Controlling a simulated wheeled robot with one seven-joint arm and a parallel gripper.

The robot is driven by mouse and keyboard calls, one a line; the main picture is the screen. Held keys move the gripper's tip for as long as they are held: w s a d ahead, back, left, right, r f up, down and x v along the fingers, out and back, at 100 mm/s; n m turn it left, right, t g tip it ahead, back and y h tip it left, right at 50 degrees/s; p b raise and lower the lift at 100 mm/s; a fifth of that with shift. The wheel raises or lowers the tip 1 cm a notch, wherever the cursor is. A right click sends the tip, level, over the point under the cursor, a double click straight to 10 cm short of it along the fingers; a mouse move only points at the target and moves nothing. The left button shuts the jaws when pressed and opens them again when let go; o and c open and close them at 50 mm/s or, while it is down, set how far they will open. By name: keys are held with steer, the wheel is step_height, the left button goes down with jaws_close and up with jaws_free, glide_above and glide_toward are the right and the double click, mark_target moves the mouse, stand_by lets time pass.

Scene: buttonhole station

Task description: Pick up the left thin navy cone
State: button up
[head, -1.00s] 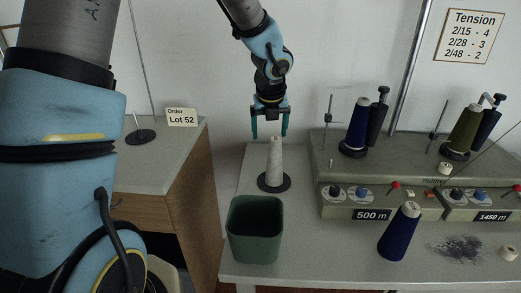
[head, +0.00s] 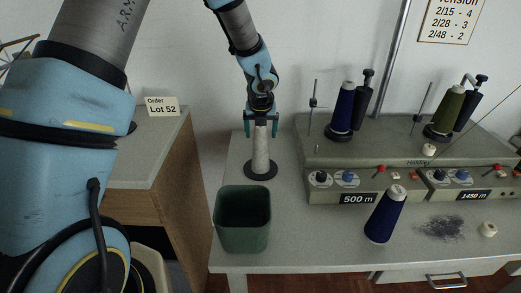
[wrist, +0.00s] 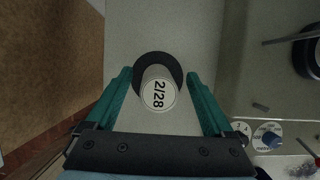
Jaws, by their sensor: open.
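One navy cone (head: 342,108) stands upright on the left station of the winding machine. A second navy cone (head: 386,214) with a pale top stands on the table in front of the machine, leaning slightly in the picture. My gripper (head: 261,131) is away to the left of both, pointing down over a thin pale grey cone (head: 261,154) on a dark round base (head: 261,170). In the wrist view my gripper's open green fingers (wrist: 158,80) lie either side of this grey cone's top, marked 2/28 (wrist: 159,95), with gaps on both sides. Neither navy cone shows in the wrist view.
A green bin (head: 242,220) stands on the table in front of the grey cone. The winding machine (head: 335,153) is to the right, with an olive cone (head: 446,112) on its right station. Dark thread scraps (head: 440,228) and a small white spool (head: 488,229) lie at front right.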

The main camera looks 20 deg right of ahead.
steer(key=shift+x, duration=0.8)
steer(key=shift+c, duration=0.3)
jaws_close()
